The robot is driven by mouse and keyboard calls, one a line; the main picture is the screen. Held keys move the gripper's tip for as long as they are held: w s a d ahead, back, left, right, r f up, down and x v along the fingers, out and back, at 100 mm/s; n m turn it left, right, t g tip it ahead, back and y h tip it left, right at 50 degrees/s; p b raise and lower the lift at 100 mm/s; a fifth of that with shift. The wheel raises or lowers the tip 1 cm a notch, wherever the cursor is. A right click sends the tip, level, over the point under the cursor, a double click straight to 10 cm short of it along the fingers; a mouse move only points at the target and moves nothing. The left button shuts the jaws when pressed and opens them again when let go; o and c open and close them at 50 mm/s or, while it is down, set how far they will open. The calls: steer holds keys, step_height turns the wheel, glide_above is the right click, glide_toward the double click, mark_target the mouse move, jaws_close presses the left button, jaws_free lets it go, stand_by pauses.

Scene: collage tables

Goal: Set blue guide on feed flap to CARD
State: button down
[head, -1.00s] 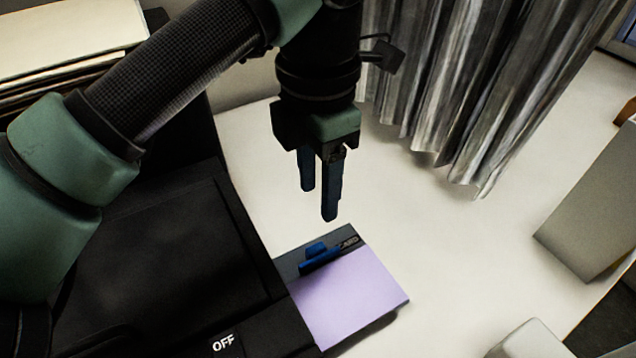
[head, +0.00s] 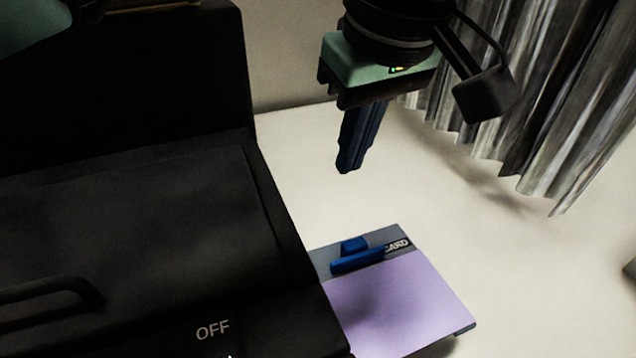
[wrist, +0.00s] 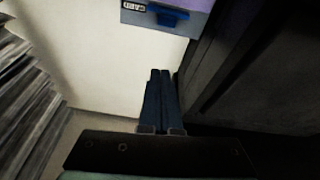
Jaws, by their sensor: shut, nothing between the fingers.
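The feed flap (head: 322,262) juts from the right side of a black machine, with a lilac sheet (head: 405,305) lying on it. The blue guide (head: 358,260) sits on the flap's grey strip, just left of the CARD label (head: 397,246). The guide (wrist: 168,17) and the label (wrist: 134,6) also show at the top of the wrist view. My gripper (head: 346,170) is shut and empty, its blue fingers together. It hangs above the white table behind the flap, apart from the guide. In the wrist view its fingers (wrist: 160,73) point toward the flap.
The black machine (head: 130,220) fills the left, with an OFF label (head: 213,329) and a handle (head: 50,287). A grey pleated curtain (head: 545,110) hangs at the back right. The white table (head: 460,195) is clear between flap and curtain.

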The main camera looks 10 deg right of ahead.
mark_target(355, 252)
steer(key=shift+m, duration=0.6)
step_height(355, 252, down, 10)
steer(key=shift+r, duration=0.25)
steer(key=shift+s+d, duration=0.1)
steer(key=shift+s, duration=0.25)
steer(key=shift+f, duration=0.1)
